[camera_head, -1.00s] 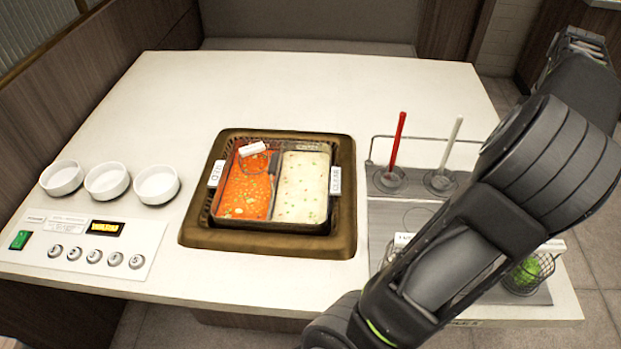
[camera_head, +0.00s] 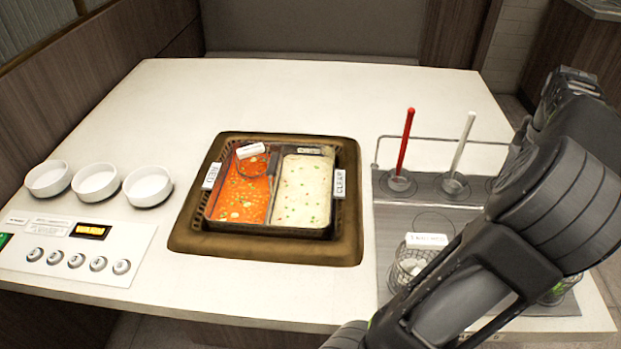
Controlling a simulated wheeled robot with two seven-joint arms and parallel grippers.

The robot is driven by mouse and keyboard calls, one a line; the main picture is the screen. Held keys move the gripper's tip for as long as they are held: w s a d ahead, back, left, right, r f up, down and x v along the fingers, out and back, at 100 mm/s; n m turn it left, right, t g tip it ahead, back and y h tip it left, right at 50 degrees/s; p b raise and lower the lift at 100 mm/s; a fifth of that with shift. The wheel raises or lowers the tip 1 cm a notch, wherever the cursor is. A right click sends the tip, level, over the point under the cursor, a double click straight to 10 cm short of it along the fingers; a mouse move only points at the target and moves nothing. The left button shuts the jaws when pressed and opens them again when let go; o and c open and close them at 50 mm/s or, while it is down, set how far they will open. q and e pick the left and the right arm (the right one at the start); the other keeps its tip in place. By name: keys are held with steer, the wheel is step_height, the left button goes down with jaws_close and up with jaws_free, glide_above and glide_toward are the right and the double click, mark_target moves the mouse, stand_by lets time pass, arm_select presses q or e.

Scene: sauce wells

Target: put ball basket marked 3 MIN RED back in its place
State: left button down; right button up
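A wire basket (camera_head: 408,268) with pale balls stands on the grey rack at the right, with a white label (camera_head: 427,240) at its top. Another wire basket (camera_head: 557,291) with something green is mostly behind my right arm. A third, dark basket (camera_head: 252,164) hangs in the red broth, with a white tag (camera_head: 250,150) above it. I cannot read these labels, so I cannot tell which basket is marked 3 MIN RED. My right arm crosses the right side over the rack; its fingers do not show. My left gripper is out of view.
The pot (camera_head: 262,248) holds red broth on the left and clear broth on the right. Red and white ladles (camera_head: 405,142) (camera_head: 462,142) stand in the grey rack (camera_head: 390,225). Several bowls (camera_head: 97,182) and a control panel (camera_head: 75,258) are at the left. The back counter is clear.

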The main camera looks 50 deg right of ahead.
steer(key=shift+f+b, duration=0.3)
steer(key=shift+f, duration=0.1)
stand_by(0.7)
steer(key=o, duration=1.8)
steer(key=shift+c, duration=0.2)
steer(key=shift+r, duration=0.1)
steer(key=shift+r+p, duration=1.25)
steer(key=shift+r, duration=0.15)
steer(key=shift+r, duration=0.1)
step_height(320, 180, up, 8)
steer(key=p, duration=0.7)
